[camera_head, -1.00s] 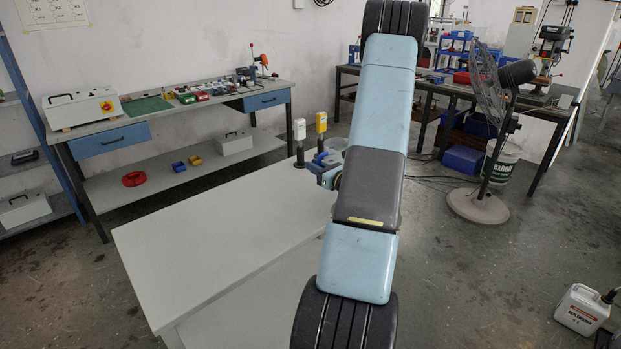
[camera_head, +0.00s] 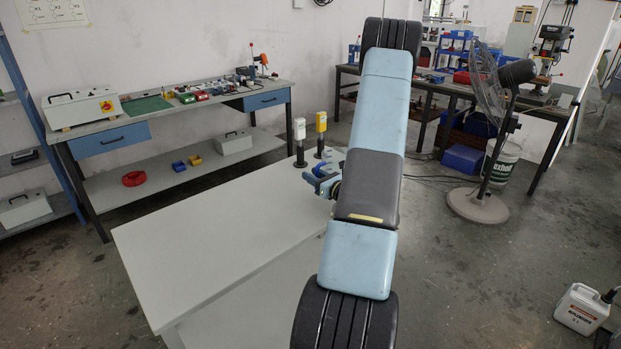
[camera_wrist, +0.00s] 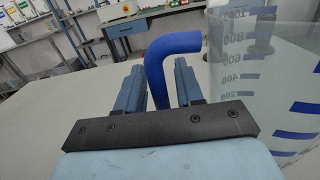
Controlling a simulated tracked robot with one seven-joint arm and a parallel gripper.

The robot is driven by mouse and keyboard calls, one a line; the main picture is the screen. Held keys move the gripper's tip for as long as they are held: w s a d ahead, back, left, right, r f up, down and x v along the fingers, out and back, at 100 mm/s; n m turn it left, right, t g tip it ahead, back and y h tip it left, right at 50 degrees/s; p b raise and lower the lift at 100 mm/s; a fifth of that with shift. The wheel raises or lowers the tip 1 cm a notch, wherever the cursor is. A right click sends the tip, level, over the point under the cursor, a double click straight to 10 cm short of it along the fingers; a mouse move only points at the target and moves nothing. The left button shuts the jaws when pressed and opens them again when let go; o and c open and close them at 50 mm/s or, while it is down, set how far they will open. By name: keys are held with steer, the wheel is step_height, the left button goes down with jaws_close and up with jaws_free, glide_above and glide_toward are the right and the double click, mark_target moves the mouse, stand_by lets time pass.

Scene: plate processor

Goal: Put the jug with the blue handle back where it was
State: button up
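The jug (camera_wrist: 288,85) is clear with blue scale marks and stands at the right of the wrist view, partly cut off by the frame edge. Its blue handle (camera_wrist: 157,65) rises between the two fingers of my gripper (camera_wrist: 158,85) and bends right at the top. The fingers are apart, one on each side of the handle, with a gap visible on the right side. In the head view my gripper (camera_head: 321,183) is low over the far right part of the white table (camera_head: 215,230). My arm hides most of the jug's area there.
A white-topped dispenser (camera_head: 299,135) and a yellow-topped one (camera_head: 321,128) stand at the table's far end, close to my gripper. The rest of the tabletop is clear. A workbench (camera_head: 185,110) stands by the wall, and a fan (camera_head: 485,110) stands on the floor at right.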

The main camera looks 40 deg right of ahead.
steer(key=shift+o, duration=0.5)
